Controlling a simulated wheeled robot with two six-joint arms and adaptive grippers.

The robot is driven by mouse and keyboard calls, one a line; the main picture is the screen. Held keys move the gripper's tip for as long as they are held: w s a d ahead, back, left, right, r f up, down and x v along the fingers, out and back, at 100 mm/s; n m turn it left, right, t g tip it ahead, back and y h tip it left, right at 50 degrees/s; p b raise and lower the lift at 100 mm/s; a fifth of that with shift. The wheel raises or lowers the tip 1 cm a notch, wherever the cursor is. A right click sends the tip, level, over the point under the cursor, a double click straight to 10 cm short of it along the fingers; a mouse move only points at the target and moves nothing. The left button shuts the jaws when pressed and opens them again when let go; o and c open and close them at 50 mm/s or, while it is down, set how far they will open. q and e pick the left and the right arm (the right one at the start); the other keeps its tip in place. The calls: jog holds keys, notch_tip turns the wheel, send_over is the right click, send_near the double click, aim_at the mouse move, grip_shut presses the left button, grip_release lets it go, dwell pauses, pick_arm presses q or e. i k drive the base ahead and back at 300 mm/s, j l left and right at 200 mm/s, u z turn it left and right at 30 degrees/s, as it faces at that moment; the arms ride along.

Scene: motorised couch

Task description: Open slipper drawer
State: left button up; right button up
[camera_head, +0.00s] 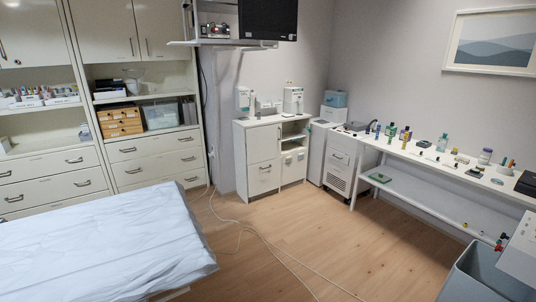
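No slippers show, and I cannot tell which drawer is the slipper drawer. The tall cabinet at the left has wide white drawers with dark handles, an upper one (150,146) and a lower one (155,168), both closed. More closed drawers (50,165) show in the unit at the far left. Neither gripper is in view.
A couch under a pale blue sheet (100,245) fills the lower left, in front of the drawers. A white cable (290,260) runs over the wooden floor (330,235), mostly clear. A long table (440,164) with small items lines the right wall. A grey bin (485,280) stands lower right.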

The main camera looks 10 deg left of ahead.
aim_at(164, 179)
jog(key=i+u, duration=0.15)
jog(key=i, duration=0.35)
jog(key=i+u, duration=0.15)
jog(key=i, duration=0.4)
jog(key=i+l+u, duration=0.15)
jog(key=i, duration=0.35)
jog(key=i+l+u, duration=0.15)
jog(key=i, duration=0.4)
jog(key=i+l+u, duration=0.15)
jog(key=i, duration=0.35)
jog(key=i+l+u, duration=0.15)
jog(key=i+l, duration=0.15)
jog(key=i, duration=0.2)
jog(key=i+l+u, duration=0.15)
jog(key=i+l, duration=0.15)
jog(key=i, duration=0.15)
jog(key=i+u, duration=0.35)
jog(key=i, duration=0.2)
jog(key=i+u, duration=0.35)
jog(key=i, duration=0.2)
jog(key=i+z, duration=0.1)
jog(key=i, duration=0.35)
jog(key=i+u, duration=0.2)
jog(key=i, duration=0.3)
jog(key=i+l+u, duration=0.2)
jog(key=i, duration=0.3)
